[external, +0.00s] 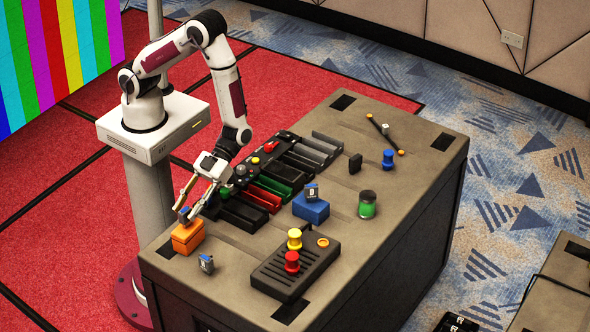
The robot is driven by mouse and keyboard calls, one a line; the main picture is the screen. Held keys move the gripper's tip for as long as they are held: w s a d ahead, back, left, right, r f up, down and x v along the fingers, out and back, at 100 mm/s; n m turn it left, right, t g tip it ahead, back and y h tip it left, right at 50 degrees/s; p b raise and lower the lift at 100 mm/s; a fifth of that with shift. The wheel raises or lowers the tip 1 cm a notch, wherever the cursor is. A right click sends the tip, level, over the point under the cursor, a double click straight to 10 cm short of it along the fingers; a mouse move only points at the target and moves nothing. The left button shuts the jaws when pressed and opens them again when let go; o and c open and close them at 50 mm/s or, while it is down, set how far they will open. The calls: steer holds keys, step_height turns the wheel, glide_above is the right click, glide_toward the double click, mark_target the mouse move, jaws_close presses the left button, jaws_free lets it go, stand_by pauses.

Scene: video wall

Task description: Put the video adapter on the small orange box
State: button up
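The small orange box (187,238) stands near the left corner of the table. A similar small adapter (206,263) stands on the table in front of the box, and another small piece (312,192) sits on the blue box (311,208).
A black control box (296,268) with yellow and red knobs stands at the front. Slotted racks (268,190) with red, green and grey pieces lie right of my gripper. A green jar (367,204) and a blue knob (388,159) stand farther right.

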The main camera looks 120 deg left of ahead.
steer(key=shift+r, duration=0.1)
stand_by(0.3)
steer(key=shift+a+r, duration=0.1)
steer(key=v, duration=1.2)
stand_by(0.4)
